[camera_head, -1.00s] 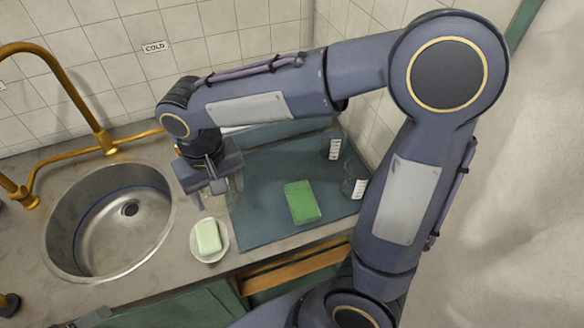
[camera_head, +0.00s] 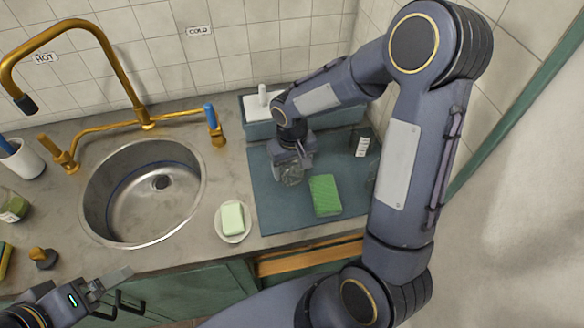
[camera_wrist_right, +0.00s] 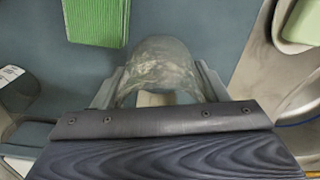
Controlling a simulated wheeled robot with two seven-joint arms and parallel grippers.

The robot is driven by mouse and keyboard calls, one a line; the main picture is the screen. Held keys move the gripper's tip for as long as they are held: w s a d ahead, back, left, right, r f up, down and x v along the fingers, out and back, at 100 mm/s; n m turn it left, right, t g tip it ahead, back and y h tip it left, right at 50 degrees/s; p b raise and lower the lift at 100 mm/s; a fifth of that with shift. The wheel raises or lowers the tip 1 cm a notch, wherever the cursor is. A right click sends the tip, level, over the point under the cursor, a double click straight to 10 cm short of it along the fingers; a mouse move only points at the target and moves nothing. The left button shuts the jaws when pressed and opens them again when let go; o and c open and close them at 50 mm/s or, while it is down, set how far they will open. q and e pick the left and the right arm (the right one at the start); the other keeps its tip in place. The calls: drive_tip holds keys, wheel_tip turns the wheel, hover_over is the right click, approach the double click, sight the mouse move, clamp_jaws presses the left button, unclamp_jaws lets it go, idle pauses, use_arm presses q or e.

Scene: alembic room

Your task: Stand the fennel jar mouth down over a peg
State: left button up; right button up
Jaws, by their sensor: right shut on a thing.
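My right gripper (camera_head: 291,168) is shut on a clear glass jar (camera_head: 291,178) over the teal mat (camera_head: 265,205). In the right wrist view the jar (camera_wrist_right: 158,68) sits between the fingers, its rounded end pointing away from the palm. I see no label on it, so I cannot tell that it is the fennel jar, nor which way its mouth faces. Whether it touches the mat is unclear. My left gripper (camera_head: 108,284) is empty at the lower left, its finger gap unclear. I cannot make out a peg for certain.
A green sponge (camera_head: 325,195) lies just right of the held jar. A clear jar with a white label (camera_head: 362,147) stands behind it, near my right arm. A soap dish (camera_head: 233,236) is at left, beside the sink (camera_head: 140,215). A teal box (camera_head: 258,128) stands at the back.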

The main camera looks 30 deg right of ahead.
drive_tip(key=shift+f, duration=0.75)
drive_tip(key=shift+f, duration=0.25)
drive_tip(key=o, duration=1.3)
drive_tip(key=shift+r, duration=0.1)
drive_tip(key=shift+c, duration=0.2)
wheel_tip(320, 180, up, 12)
drive_tip(key=s+r+t+y, duration=0.2)
drive_tip(key=s, duration=0.7)
drive_tip(key=s+a+r+m+t+y, duration=0.1)
drive_tip(key=s+r+t, duration=0.2)
drive_tip(key=s, duration=0.6)
drive_tip(key=shift+a+t+y, duration=0.2)
drive_tip(key=shift+t+y, duration=0.1)
drive_tip(key=shift+y, duration=0.1)
